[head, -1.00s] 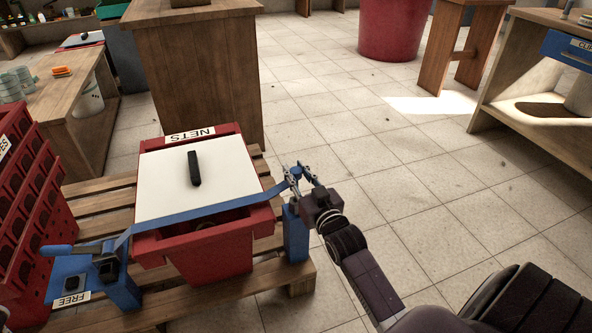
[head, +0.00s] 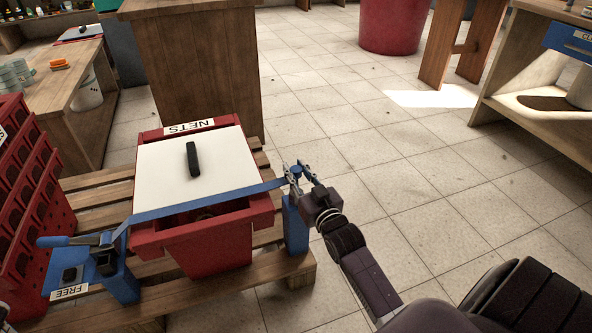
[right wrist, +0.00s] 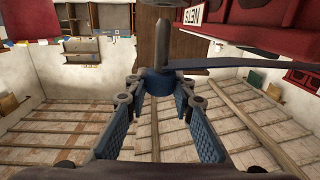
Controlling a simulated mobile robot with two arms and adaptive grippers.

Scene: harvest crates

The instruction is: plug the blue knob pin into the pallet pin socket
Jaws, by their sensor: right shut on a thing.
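My right gripper (head: 304,172) is shut on the blue knob pin (head: 296,171) and holds it just above the blue post (head: 295,228) at the pallet's right side. In the right wrist view the knob (right wrist: 157,82) sits between the fingertips, and its grey pin (right wrist: 162,45) points up in that turned picture. A grey round part (right wrist: 165,3) shows beyond the pin's tip, cut by the frame edge. The socket opening is not clearly seen. A blue strap (head: 210,201) runs across the crate lid to the knob.
The red NETS crate (head: 205,240) with a white lid (head: 165,165) stands on the wooden pallet (head: 95,200). A blue lever (head: 65,241) marked FREE is at the strap's left end. Red crates (head: 35,190) stand at left. Floor right of the pallet is clear.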

